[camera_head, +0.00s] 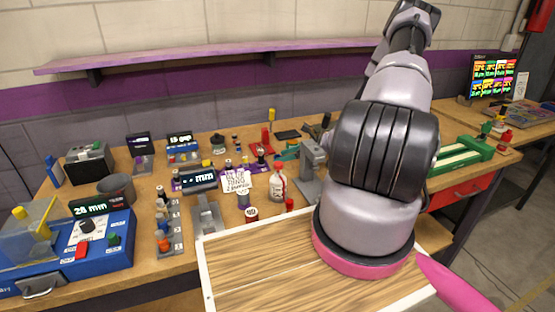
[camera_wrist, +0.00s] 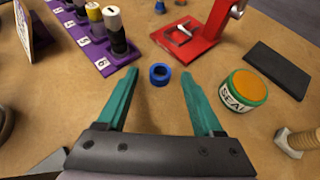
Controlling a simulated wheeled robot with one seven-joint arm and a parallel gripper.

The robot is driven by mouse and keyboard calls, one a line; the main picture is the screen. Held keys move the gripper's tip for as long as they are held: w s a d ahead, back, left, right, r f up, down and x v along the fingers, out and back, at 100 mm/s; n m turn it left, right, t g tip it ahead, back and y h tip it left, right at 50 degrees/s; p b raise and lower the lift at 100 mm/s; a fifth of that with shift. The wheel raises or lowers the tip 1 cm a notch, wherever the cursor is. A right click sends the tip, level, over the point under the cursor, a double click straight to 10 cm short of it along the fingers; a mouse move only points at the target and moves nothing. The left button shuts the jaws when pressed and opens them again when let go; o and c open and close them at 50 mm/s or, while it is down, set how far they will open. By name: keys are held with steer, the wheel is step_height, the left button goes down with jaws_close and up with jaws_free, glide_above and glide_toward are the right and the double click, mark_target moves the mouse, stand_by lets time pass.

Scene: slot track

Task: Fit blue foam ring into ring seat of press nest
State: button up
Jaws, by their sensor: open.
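In the wrist view, the blue foam ring (camera_wrist: 159,78) lies flat on the brown bench top, its round hole facing up. My gripper (camera_wrist: 160,74) is open, with one teal finger on each side of the ring. There is a clear gap on both sides, and nothing is held. A red fixture (camera_wrist: 204,42) with a lever and a pale metal part stands just beyond the ring; I cannot tell if this is the press nest, and no ring seat is clear. In the head view my arm hides part of the bench, and the ring cannot be made out.
In the wrist view a green-rimmed SEAL tin (camera_wrist: 245,90) stands right of the right finger. A black slab (camera_wrist: 278,68) lies behind it, and a bolt (camera_wrist: 295,141) is at lower right. A purple rack (camera_wrist: 90,38) with cylinders stands upper left.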

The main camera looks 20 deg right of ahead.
steer(key=shift+w+a+f, duration=0.15)
steer(key=shift+w+a, duration=0.05)
steer(key=shift+w, duration=0.05)
jaws_close()
step_height(320, 180, up, 18)
steer(key=w+a+r+m+t+h, duration=0.3)
steer(key=w+a+r+m+h, duration=0.1)
steer(key=r, duration=0.5)
steer(key=shift+w+a+r+m+h, duration=0.25)
steer(key=shift+a+m+h, duration=0.25)
steer(key=shift+a+m, duration=0.4)
